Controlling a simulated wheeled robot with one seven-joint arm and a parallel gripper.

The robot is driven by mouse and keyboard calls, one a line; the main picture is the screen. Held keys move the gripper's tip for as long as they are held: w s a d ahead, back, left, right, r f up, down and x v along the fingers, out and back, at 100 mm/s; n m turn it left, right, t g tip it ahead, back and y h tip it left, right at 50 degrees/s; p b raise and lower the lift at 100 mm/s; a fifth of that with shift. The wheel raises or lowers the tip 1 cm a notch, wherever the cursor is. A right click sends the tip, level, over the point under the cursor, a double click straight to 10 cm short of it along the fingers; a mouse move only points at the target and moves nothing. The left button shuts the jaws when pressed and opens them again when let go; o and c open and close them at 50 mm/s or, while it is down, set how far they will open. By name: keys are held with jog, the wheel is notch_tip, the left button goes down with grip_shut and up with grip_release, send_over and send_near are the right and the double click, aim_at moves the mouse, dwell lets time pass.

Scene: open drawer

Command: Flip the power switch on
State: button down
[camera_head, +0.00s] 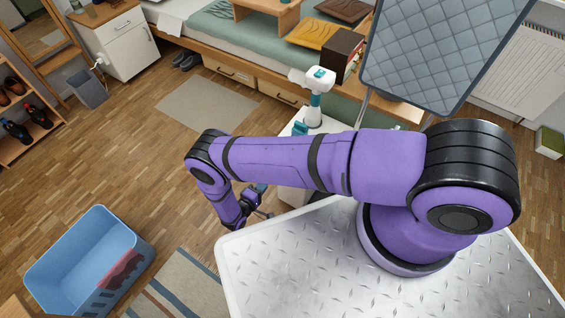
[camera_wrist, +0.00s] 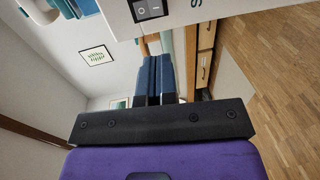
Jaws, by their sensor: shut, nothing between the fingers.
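The power switch (camera_wrist: 148,9) is a black rocker marked with a circle and a line, at the top edge of the wrist view. It is set in a white panel (camera_wrist: 215,9). I cannot tell its rocker position. My gripper (camera_wrist: 155,60) is shut and empty, its blue fingers pointing up the picture just below the switch and apart from it as far as I can see. In the head view my gripper (camera_head: 263,188) is low beside a white cabinet-like body (camera_head: 294,196), partly hidden by my arm. The switch is not visible there.
A white and teal device (camera_head: 317,98) stands behind my arm. A blue basket (camera_head: 62,262) is on the floor at lower left. A bed with drawers (camera_head: 228,72) is at the back, and a quilted grey panel (camera_head: 425,50) is at upper right. Wooden floor at left is mostly clear.

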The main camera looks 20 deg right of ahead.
jog(key=x, duration=1.4)
jog(key=shift+w+d, duration=0.1)
jog(key=shift+d, duration=0.1)
jog(key=shift+a, duration=0.15)
jog(key=s+a+f, duration=0.1)
jog(key=s+a, duration=0.7)
jog(key=a, duration=0.3)
jog(key=shift+f, duration=0.4)
jog(key=shift+s, duration=0.1)
